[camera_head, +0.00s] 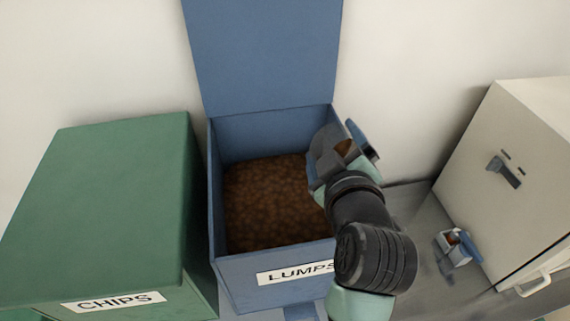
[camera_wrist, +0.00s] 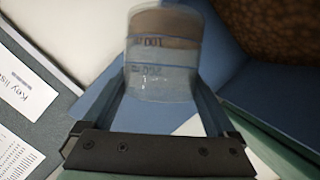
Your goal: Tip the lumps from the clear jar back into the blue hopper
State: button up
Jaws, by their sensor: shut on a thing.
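The blue hopper (camera_head: 218,200) stands open with its lid (camera_head: 262,55) raised against the wall. Its front label reads LUMPS, and brown lumps (camera_head: 270,200) lie inside; they also show at the upper right of the wrist view (camera_wrist: 280,30). My gripper (camera_head: 345,150) is at the hopper's right wall, near the back. It is shut on the clear jar (camera_wrist: 160,85), which shows printed marks and brown contents toward its far end in the wrist view. In the head view the jar (camera_head: 323,140) is partly hidden by my gripper, and its exact tilt is hard to tell.
A closed green bin (camera_head: 110,200) labelled CHIPS stands left of the hopper. A pale furnace (camera_head: 520,170) stands at the right. A sheet headed Key list (camera_wrist: 22,85) shows in the wrist view.

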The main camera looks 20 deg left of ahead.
jog(key=shift+s+a+f+n+t+b, duration=0.1)
jog(key=shift+f+n+t+b, duration=0.2)
jog(key=shift+b, duration=0.5)
jog(key=shift+r, duration=0.25)
jog(key=shift+s+a+f+n+b, duration=0.15)
jog(key=shift+f+n+b, duration=0.25)
jog(key=shift+b, duration=0.65)
jog(key=shift+r+n+t+h, duration=0.2)
jog(key=shift+n+t+h, duration=0.1)
jog(key=shift+t, duration=0.1)
jog(key=shift+a+f+b, duration=0.1)
jog(key=shift+f+b, duration=0.1)
jog(key=shift+b, duration=0.35)
jog(key=shift+s, duration=0.1)
jog(key=shift+a+f+n+b, duration=0.15)
jog(key=shift+n+b, duration=0.25)
jog(key=shift+b, duration=0.25)
jog(key=shift+s+a+f+n+t+b, duration=0.2)
jog(key=shift+n+t+b, duration=0.35)
jog(key=shift+b, duration=0.5)
